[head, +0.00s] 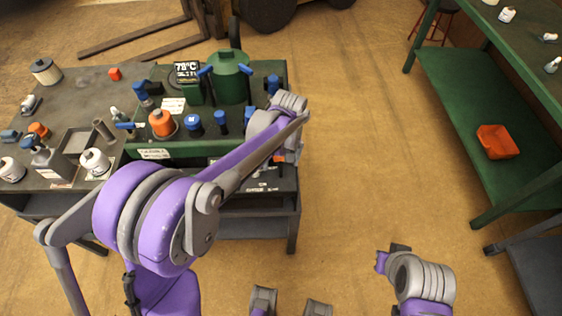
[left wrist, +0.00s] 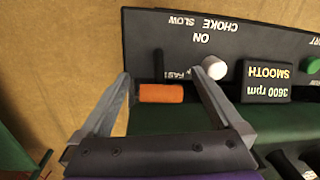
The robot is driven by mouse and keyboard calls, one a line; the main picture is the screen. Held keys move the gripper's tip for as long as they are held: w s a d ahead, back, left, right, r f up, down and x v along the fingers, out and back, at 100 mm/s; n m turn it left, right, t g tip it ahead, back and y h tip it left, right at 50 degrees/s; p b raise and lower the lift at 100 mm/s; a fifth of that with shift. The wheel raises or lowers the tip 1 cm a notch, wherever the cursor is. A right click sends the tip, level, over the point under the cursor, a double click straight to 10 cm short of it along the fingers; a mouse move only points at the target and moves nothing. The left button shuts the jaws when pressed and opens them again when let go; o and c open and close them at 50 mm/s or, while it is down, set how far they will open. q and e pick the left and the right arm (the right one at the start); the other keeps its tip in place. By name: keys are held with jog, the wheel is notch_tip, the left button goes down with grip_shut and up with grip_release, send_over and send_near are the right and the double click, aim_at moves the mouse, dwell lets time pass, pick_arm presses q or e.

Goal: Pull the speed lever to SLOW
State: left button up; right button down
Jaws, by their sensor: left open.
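The speed lever has an orange grip (left wrist: 161,93) and shows in the left wrist view at the FAST end of a dark slot (left wrist: 158,64). SLOW is printed at the slot's other end, higher in the picture. The lever sits on a black control panel (left wrist: 225,40) with upside-down lettering. My left gripper (left wrist: 159,77) is open, with one finger on each side of the orange grip; I cannot tell whether either touches it. In the head view my left arm hides most of the panel. My right gripper (head: 391,257) is at the lower right, its jaws unclear.
A white knob (left wrist: 214,67) by CHOKE stands close to the right finger. A display (left wrist: 267,81) reads 3600 rpm SMOOTH. Bottles and a green tank (head: 230,78) crowd the workbench. Floor between is clear.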

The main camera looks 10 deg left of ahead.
pick_arm(q)
jog(key=shift+f, duration=0.2)
jog(key=shift+c, duration=0.2)
grip_shut()
